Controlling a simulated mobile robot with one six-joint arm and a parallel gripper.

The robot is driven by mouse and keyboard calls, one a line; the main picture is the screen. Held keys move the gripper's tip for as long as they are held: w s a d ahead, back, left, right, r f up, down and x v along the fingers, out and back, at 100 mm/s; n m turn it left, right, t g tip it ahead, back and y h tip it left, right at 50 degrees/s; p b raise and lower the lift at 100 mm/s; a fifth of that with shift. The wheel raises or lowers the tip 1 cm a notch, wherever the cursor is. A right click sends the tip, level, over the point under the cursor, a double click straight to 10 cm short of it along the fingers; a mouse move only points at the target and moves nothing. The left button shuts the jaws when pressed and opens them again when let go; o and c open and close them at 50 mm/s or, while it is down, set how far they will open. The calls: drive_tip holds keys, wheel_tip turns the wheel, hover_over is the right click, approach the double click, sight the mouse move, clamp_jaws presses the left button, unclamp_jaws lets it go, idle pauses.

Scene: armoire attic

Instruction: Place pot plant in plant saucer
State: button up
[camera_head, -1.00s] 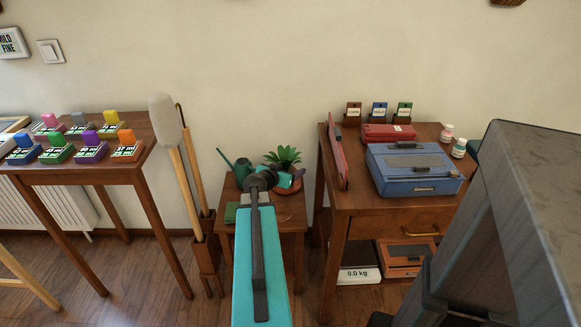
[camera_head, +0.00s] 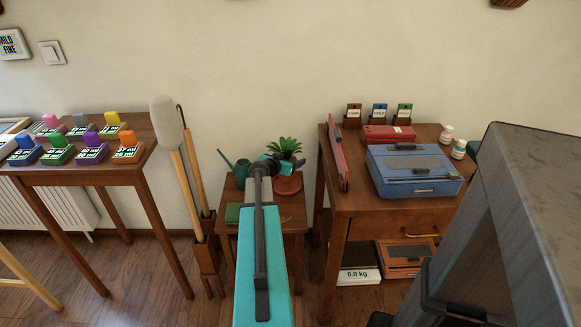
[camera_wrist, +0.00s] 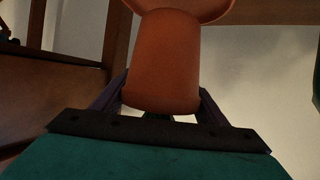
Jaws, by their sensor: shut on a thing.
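The pot plant shows green leaves (camera_head: 284,147) above the small table in the head view. Its orange tapered pot (camera_wrist: 165,70) fills the middle of the wrist view. My gripper (camera_head: 272,166) is shut on the pot, with a dark finger on each side in the wrist view (camera_wrist: 160,105). The reddish-orange plant saucer (camera_head: 289,187) lies on the small table, below the plant in the head view. An orange rim, seemingly the saucer (camera_wrist: 185,8), shows at the top of the wrist view. I cannot tell whether pot and saucer touch.
The small table (camera_head: 292,215) also bears a green watering can (camera_head: 241,170) and a green flat item (camera_head: 233,213). Long-handled tools (camera_head: 185,165) stand close on its left. A desk (camera_head: 345,195) with a blue case (camera_head: 412,172) stands close on its right.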

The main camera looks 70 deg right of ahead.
drive_tip(key=shift+f, duration=1.7)
drive_tip(key=shift+f+b, duration=0.1)
drive_tip(key=shift+b, duration=0.25)
drive_tip(key=o, duration=1.5)
drive_tip(key=shift+o, duration=0.2)
drive_tip(key=v, duration=1.2)
drive_tip(key=shift+r, duration=0.2)
